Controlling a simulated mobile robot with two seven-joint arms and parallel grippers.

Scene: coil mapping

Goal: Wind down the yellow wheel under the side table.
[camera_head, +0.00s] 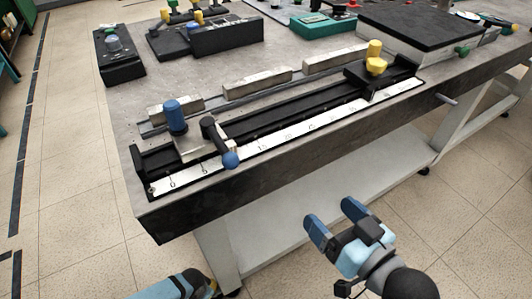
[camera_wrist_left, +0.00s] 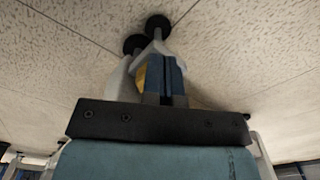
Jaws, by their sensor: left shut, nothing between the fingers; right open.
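A small yellow part, which looks like the yellow wheel (camera_wrist_left: 142,76), shows in the left wrist view, mostly hidden behind my left fingers and close to a white table leg. In the head view a sliver of yellow (camera_head: 212,287) shows low beside the table's front leg. My left gripper (camera_wrist_left: 165,80) is shut with nothing seen between its fingers; whether it touches the wheel I cannot tell. The side table (camera_head: 300,172) has a grey top and a dark edge. My right gripper (camera_head: 336,220) is open and empty, in front of the table.
A black rail with a white scale (camera_head: 258,143), a blue knob (camera_head: 175,115) and a yellow knob (camera_head: 375,56) lies on the table. A white lower shelf (camera_head: 330,205) and leg (camera_head: 218,250) stand below. Black feet (camera_wrist_left: 157,25) show by the leg. Tiled floor is clear at left.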

